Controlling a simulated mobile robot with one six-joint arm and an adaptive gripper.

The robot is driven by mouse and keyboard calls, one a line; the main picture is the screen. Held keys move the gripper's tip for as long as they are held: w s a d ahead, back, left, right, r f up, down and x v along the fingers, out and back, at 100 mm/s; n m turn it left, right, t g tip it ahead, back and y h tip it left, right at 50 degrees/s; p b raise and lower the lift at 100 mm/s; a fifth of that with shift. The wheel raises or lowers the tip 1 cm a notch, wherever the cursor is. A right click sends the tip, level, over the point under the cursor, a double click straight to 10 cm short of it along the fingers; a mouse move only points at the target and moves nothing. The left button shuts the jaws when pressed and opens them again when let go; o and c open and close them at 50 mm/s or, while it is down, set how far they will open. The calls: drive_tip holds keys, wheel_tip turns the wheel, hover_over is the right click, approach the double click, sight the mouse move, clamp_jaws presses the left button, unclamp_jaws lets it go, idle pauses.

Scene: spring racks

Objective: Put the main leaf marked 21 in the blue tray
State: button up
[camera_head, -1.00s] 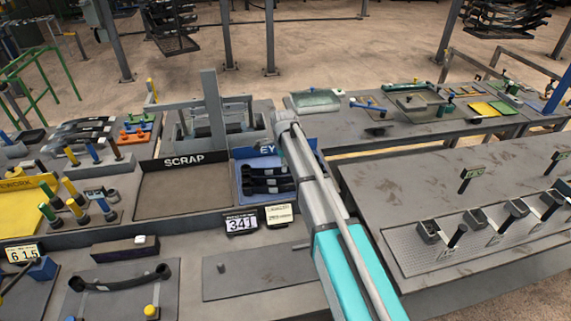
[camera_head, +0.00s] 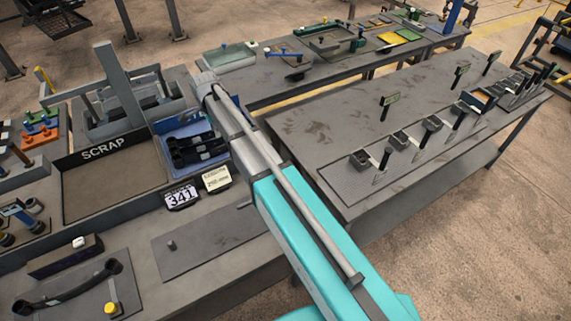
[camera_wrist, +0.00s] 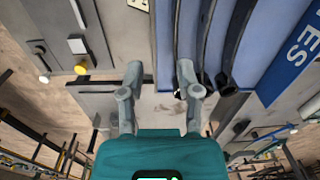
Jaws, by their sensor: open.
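A blue tray (camera_head: 168,127) on the bench holds several black leaves with rolled eyes (camera_head: 200,149). The blue tray (camera_wrist: 258,50) also shows at the top right of the wrist view, with dark curved leaves across it and a blue sign ending in "ES". My gripper (camera_wrist: 160,73) is open and empty, its two fingers spread near the tray's left side. My arm hides the gripper and part of the tray in the head view. Another black eyed leaf (camera_head: 68,292) lies at the lower left. No mark 21 is readable on any leaf.
A SCRAP bin (camera_head: 110,190) stands left of the tray. A "341" display (camera_head: 181,197) and a pale label card (camera_head: 216,179) stand in front. The grey table (camera_head: 330,130) at right carries a row of small holders with tags (camera_head: 432,123); its left part is clear.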

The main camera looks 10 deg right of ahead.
drive_tip(key=s+d+n, duration=1.4)
drive_tip(key=s+d, duration=0.7)
drive_tip(key=s, duration=0.3)
drive_tip(key=shift+d, duration=0.25)
